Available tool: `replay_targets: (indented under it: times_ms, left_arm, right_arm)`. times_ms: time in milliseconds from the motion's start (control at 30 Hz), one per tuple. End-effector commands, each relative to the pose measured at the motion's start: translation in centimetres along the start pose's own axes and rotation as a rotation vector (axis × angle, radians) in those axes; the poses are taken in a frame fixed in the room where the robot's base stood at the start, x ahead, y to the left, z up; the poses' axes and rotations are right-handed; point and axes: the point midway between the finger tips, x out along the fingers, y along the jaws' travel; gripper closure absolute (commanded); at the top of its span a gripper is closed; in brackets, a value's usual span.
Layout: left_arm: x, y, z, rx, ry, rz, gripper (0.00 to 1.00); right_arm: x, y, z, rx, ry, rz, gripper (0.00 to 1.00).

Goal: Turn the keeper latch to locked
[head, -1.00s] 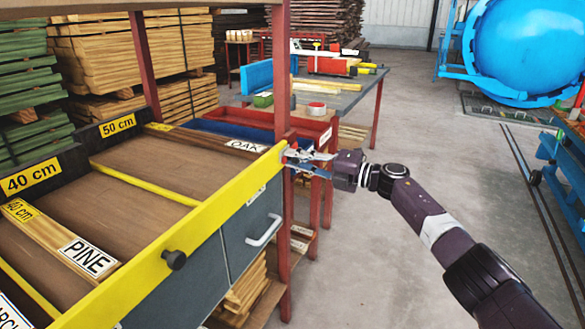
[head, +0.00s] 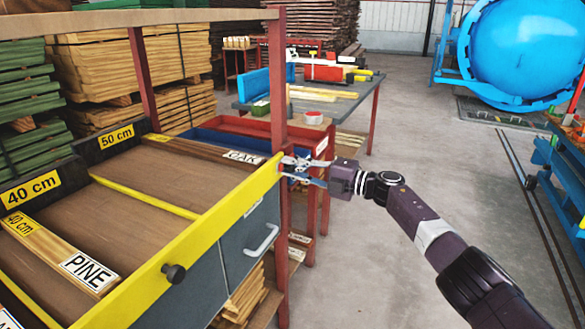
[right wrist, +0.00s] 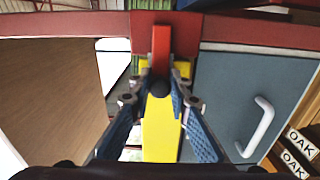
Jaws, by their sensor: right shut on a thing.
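The keeper latch shows in the right wrist view as a short red bar (right wrist: 161,45) with a round black knob at its lower end. It lies in line with the yellow rail (right wrist: 160,135) and overlaps the red post. My right gripper (right wrist: 160,88) has its blue-padded fingers on both sides of the knob end, shut on the latch. In the head view my right gripper (head: 291,168) is at the far end of the yellow rail (head: 222,215), beside the red post. The latch is mostly hidden there by the fingers. My left gripper is not in view.
Another black knob (head: 174,273) sits on the rail's near part. A grey drawer front (head: 250,235) with a pale handle is below the rail. The red post (head: 277,80) stands close to my fingers. A blue autoclave (head: 525,55) is far right.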

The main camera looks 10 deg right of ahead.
Motion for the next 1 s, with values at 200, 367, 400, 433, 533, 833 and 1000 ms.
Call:
replay_targets:
  times_ms: [200, 367, 400, 433, 533, 833, 1000]
  left_arm:
    - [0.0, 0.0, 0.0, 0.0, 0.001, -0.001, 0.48]
    - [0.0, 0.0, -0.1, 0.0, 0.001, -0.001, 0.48]
    - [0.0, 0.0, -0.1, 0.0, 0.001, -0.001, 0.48]
    - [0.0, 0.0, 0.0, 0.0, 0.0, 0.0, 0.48]
    - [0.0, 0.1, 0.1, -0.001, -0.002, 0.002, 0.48]
    - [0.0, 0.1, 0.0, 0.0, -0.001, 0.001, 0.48]
    - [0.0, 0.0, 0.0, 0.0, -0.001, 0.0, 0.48]
  right_arm:
    - [0.0, 0.1, 0.1, 0.001, -0.003, 0.002, 0.69]
    - [0.0, 0.1, 0.1, 0.0, -0.002, 0.001, 0.66]
    - [0.0, 0.1, 0.1, 0.0, -0.002, 0.001, 0.66]
    - [0.0, 0.1, 0.1, 0.0, -0.002, 0.001, 0.66]
    - [-0.1, 0.0, 0.1, 0.0, -0.002, 0.001, 0.66]
    - [-3.4, -0.1, 0.2, -0.001, -0.004, -0.001, 0.66]
    - [-7.1, -0.1, 0.2, 0.0, -0.005, -0.001, 0.66]
